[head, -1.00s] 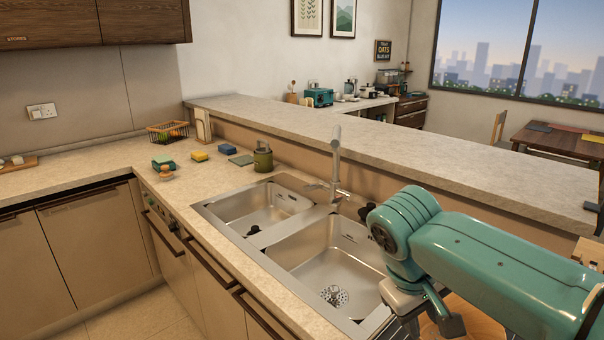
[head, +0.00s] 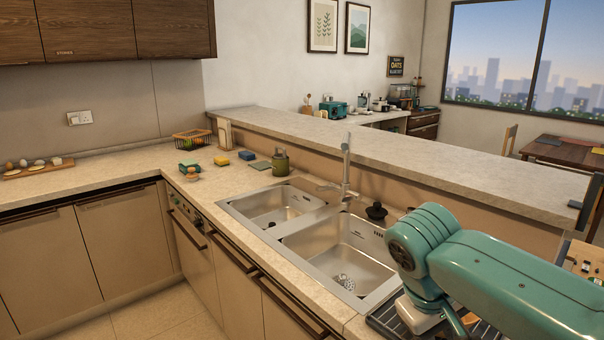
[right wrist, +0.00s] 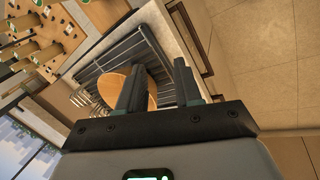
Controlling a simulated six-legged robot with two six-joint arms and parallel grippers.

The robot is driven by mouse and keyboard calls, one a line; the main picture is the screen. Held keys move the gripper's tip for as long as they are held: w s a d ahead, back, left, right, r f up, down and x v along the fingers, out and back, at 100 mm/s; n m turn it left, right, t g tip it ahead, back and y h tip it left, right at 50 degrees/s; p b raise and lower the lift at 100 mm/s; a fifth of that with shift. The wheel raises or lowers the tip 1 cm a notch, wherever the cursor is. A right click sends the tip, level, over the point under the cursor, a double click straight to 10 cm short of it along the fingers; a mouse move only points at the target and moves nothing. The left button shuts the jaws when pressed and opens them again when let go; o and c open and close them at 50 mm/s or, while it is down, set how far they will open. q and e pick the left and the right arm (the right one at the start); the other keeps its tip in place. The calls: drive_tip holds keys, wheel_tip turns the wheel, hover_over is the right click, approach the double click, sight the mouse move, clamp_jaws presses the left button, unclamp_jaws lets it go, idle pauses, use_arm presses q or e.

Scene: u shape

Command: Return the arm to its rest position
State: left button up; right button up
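My right arm (head: 490,270) is teal and comes in from the right in the head view, bent beside the sink. Its gripper is hidden there below the frame. In the right wrist view my right gripper (right wrist: 158,88) shows two dark fingers standing apart with nothing held between them. Beyond the fingers are a dark slatted rack (right wrist: 117,50) and a round wooden piece (right wrist: 116,88). My left arm and gripper are not in view.
A steel double sink (head: 318,232) is set in the counter, with a tall faucet (head: 346,170) behind it. A raised ledge (head: 450,172) runs behind. A green canister (head: 281,162), sponges and a wire basket (head: 193,139) stand further left. Floor (head: 170,315) shows at lower left.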

drive_tip(key=s+a+f+g+y, duration=0.1)
drive_tip(key=a+f+y, duration=0.15)
drive_tip(key=f, duration=1.05)
drive_tip(key=s+a+f+y, duration=0.15)
drive_tip(key=a+f, duration=0.25)
drive_tip(key=f, duration=0.8)
drive_tip(key=s+a+f+m+y, duration=0.2)
drive_tip(key=s+f+m, duration=0.3)
drive_tip(key=s+f, duration=1)
wheel_tip(320, 180, down, 3)
drive_tip(key=shift+s+f+m+y, duration=0.2)
drive_tip(key=shift+s+m+y, duration=0.2)
drive_tip(key=shift+y, duration=0.5)
